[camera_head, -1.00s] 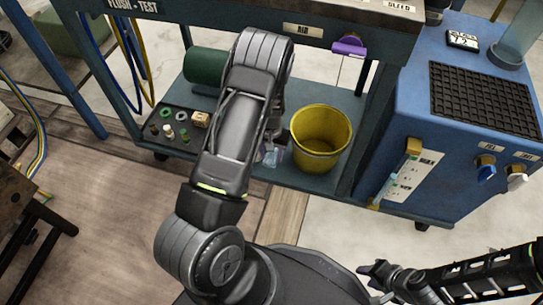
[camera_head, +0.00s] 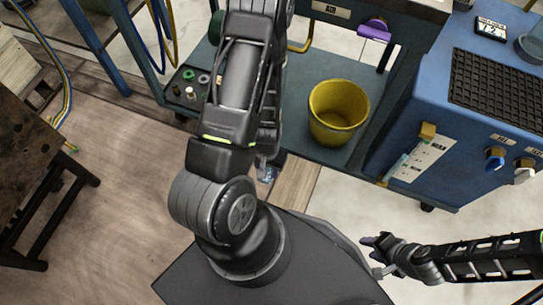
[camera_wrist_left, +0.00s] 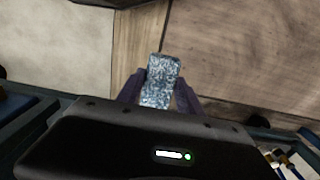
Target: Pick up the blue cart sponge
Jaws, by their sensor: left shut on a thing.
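The blue cart sponge (camera_wrist_left: 161,82) is a speckled blue-white block. In the left wrist view it sits between the two dark fingers of my left gripper (camera_wrist_left: 158,92), which is shut on it. Wooden floor shows behind it. In the head view the sponge (camera_head: 266,172) is a small pale-blue patch under my left forearm, by the cart's lower front edge, and my left gripper (camera_head: 268,163) is mostly hidden. My right gripper (camera_head: 372,256) is at the lower right, its fingers apart and empty.
The cart's lower shelf (camera_head: 303,138) holds a yellow bucket (camera_head: 338,112) and, left of my arm, a dark tray with small parts. A blue machine (camera_head: 420,130) stands at the right, a worn wooden table (camera_head: 25,135) at the left. Floor between is clear.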

